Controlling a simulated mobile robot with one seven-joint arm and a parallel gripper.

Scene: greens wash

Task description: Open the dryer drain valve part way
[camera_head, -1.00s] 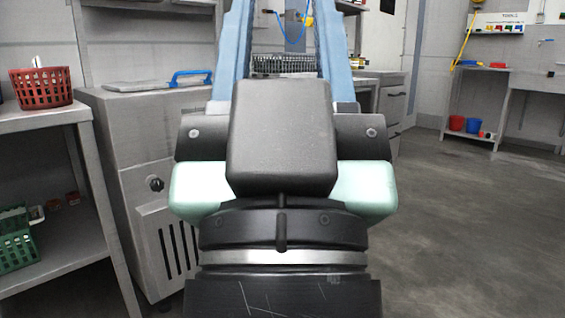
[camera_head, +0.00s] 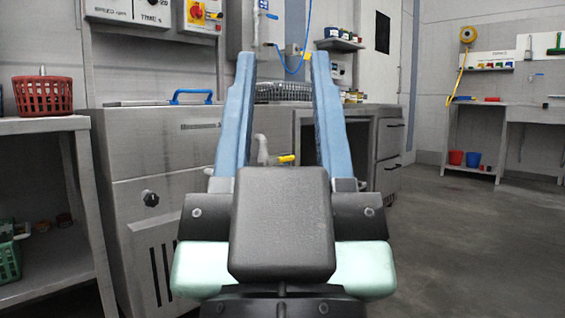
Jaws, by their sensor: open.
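A drain valve with a yellow lever (camera_head: 286,158) and a grey pipe (camera_head: 262,148) sits low, beside the grey metal dryer cabinet (camera_head: 165,150). In the picture it shows between the two blue fingers of my gripper (camera_head: 283,60), near their bases. The fingers are wide apart and empty, pointing away from me. I cannot tell how far the valve is from my gripper in depth. The black gripper body hides what lies below the valve. The lever looks about level; its open or shut state is unclear.
A steel shelf (camera_head: 40,127) with a red basket (camera_head: 42,95) stands close on the left. The dryer lid has a blue handle (camera_head: 190,97). A counter (camera_head: 370,110) stands behind my right finger. Open floor (camera_head: 460,240) lies to the right.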

